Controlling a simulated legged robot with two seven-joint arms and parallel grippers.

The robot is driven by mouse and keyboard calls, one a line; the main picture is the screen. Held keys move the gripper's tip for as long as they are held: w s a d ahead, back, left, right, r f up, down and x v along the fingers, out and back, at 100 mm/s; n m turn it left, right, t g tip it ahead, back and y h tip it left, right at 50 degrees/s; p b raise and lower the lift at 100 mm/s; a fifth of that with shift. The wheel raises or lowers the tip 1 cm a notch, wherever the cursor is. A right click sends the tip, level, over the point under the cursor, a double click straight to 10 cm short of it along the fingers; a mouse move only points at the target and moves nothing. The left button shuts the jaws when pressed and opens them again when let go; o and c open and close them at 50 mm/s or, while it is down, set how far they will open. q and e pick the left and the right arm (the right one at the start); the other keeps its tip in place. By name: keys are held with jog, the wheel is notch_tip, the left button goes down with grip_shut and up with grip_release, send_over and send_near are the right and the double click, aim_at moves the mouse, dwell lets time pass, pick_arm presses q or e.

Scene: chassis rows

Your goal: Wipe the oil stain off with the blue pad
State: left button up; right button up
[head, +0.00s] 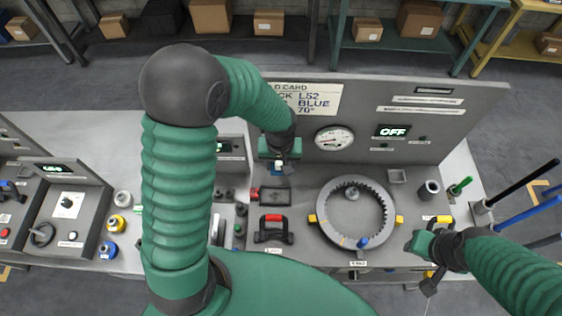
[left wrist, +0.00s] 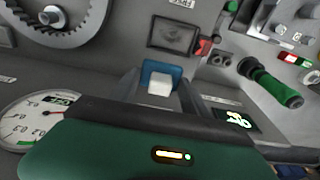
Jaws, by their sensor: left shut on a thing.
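My left gripper (head: 279,166) is shut on the blue pad (left wrist: 161,70), which has a white block as its grip. In the left wrist view the pad sits between the two fingers. In the head view little of the pad (head: 284,170) shows below the gripper. The oil stain (left wrist: 175,36) looks like a dark smear on a framed grey plate, apart from the pad in the left wrist view. In the head view the framed plate (head: 275,194) lies just nearer than the gripper. My right gripper (head: 424,243) is at the lower right; its fingers are not clear.
A toothed ring (head: 375,205) lies right of the plate. A black handle with a red top (head: 273,228) stands in front, and a small red block (head: 254,194) is left of the plate. An upright panel with a gauge (head: 334,138) rises behind.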

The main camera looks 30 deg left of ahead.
pick_arm(q)
jog(key=w+f, duration=0.1)
jog(key=f, duration=0.1)
jog(key=w+a+f+p, duration=0.1)
jog(key=f, duration=0.1)
jog(key=w+a+f+p, duration=0.1)
jog(key=w+f, duration=0.1)
jog(key=shift+f, duration=0.4)
notch_tip(320, 180, down, 4)
jog(key=p, duration=0.2)
jog(key=shift+w+p, duration=0.15)
jog(key=shift+p, duration=0.15)
jog(key=shift+a+f+b, duration=0.1)
jog(key=shift+f+b, duration=0.35)
jog(key=shift+b, duration=0.05)
jog(key=o, duration=1.4)
jog(key=shift+r, duration=0.1)
jog(key=shift+c, duration=0.2)
